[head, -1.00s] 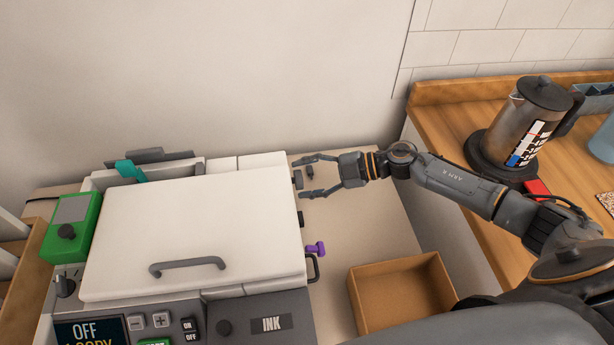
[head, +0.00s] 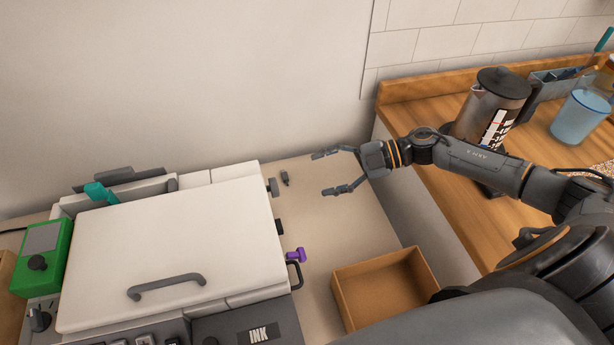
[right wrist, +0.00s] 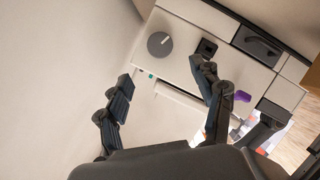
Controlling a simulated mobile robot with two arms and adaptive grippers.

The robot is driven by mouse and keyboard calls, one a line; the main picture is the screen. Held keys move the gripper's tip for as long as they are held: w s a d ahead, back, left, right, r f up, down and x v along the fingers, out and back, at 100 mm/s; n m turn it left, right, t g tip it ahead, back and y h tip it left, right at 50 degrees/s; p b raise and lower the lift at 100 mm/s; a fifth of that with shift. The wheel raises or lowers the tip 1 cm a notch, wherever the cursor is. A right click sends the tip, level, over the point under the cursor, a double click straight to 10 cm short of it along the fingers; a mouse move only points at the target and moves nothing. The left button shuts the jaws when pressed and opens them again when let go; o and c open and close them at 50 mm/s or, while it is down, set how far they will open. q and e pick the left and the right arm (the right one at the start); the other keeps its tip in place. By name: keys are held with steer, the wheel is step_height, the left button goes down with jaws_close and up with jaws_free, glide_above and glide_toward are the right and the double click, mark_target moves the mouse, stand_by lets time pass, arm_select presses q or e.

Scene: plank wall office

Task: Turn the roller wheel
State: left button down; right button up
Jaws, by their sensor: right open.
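A white copier-like machine (head: 170,240) with a grey lid handle stands at left in the head view. A round grey dial (right wrist: 160,44) with a pointer mark is on its side panel in the right wrist view; it appears to be the roller wheel. In the head view small dark parts (head: 285,178) stick out at the machine's far right side. My right gripper (head: 323,173) is open and empty, to the right of these parts and apart from them. Its spread fingers show below the dial in the right wrist view (right wrist: 162,77). My left gripper is not in view.
A purple knob (head: 296,255) and a dark loop handle stick out of the machine's right side. An open cardboard box (head: 385,287) stands nearer on the table. A coffee press (head: 490,108) and a blue cup (head: 580,118) stand on the wooden counter.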

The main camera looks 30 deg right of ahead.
mark_target(271, 188)
steer(key=shift+s+d+r, duration=0.2)
steer(key=shift+d, duration=0.25)
steer(key=shift+w, duration=0.15)
steer(key=w+a+f+m+g+b, duration=0.1)
steer(key=w+a+f+m+b, duration=0.1)
steer(key=a, duration=0.3)
steer(key=w+a+f+m+g+b, duration=0.1)
steer(key=w+a+m+g+b, duration=0.1)
steer(key=a+b, duration=0.2)
steer(key=shift+w+a+f+m+b, duration=0.3)
steer(key=shift+w+a+f+m, duration=0.1)
steer(key=shift+a, duration=0.5)
